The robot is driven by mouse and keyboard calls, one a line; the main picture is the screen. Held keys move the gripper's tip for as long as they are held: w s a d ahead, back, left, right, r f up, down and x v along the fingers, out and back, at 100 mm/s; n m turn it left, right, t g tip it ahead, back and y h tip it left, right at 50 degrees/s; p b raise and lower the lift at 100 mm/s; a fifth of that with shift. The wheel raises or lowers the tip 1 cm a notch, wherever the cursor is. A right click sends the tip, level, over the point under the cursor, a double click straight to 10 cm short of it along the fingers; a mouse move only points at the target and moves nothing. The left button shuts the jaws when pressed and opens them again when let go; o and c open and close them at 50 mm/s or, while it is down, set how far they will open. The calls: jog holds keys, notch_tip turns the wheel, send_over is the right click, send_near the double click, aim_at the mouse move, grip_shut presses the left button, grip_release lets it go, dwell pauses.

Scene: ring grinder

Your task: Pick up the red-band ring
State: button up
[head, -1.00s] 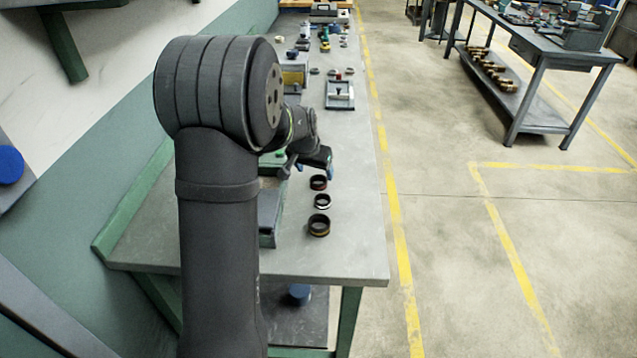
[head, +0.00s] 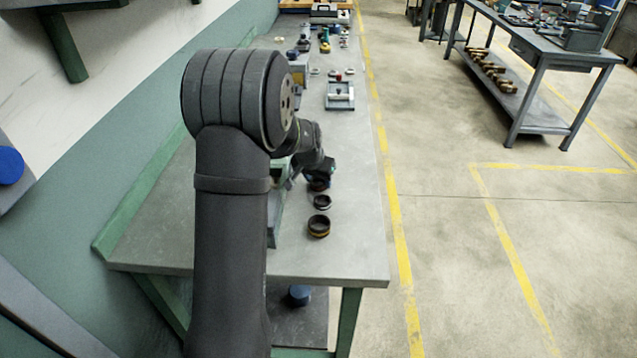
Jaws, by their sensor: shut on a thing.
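The red-band ring (head: 318,185) is the farthest of three dark rings in a row on the grey workbench, and it is partly hidden by my gripper. My gripper (head: 319,176) is at this ring, shut on it, seen small and from behind my arm. I cannot tell whether the ring touches the bench. A ring with a white band (head: 322,202) lies just nearer the camera, and a ring with a yellow band (head: 319,227) lies nearest.
The workbench (head: 345,255) has a clear strip along its right edge. A grey-green machine (head: 274,222) stands left of the rings, partly behind my arm. A metal fixture (head: 340,96) and small parts lie farther back. Another table (head: 540,50) stands across the floor.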

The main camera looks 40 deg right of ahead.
jog(key=shift+r, duration=0.15)
jog(key=r, duration=0.4)
jog(key=shift+s+d+r, duration=0.1)
jog(key=shift+s+r, duration=0.1)
jog(key=s+d+r, duration=0.1)
jog(key=s+r, duration=0.5)
jog(key=s, duration=0.4)
jog(key=w+a+n, duration=0.2)
jog(key=w+a, duration=0.3)
jog(key=w, duration=0.1)
jog(key=w+a+f+n+t+y, duration=0.1)
jog(key=w+a+n, duration=0.1)
jog(key=w+a, duration=0.3)
jog(key=w+a+f+n, duration=0.1)
jog(key=w+a+n, duration=0.1)
jog(key=w+a, duration=0.3)
jog(key=shift+w+a+f+t+y, duration=0.15)
jog(key=shift+w+t+y, duration=0.2)
jog(key=shift+w, duration=0.5)
jog(key=shift+a+f, duration=0.1)
jog(key=shift+f, duration=2.4)
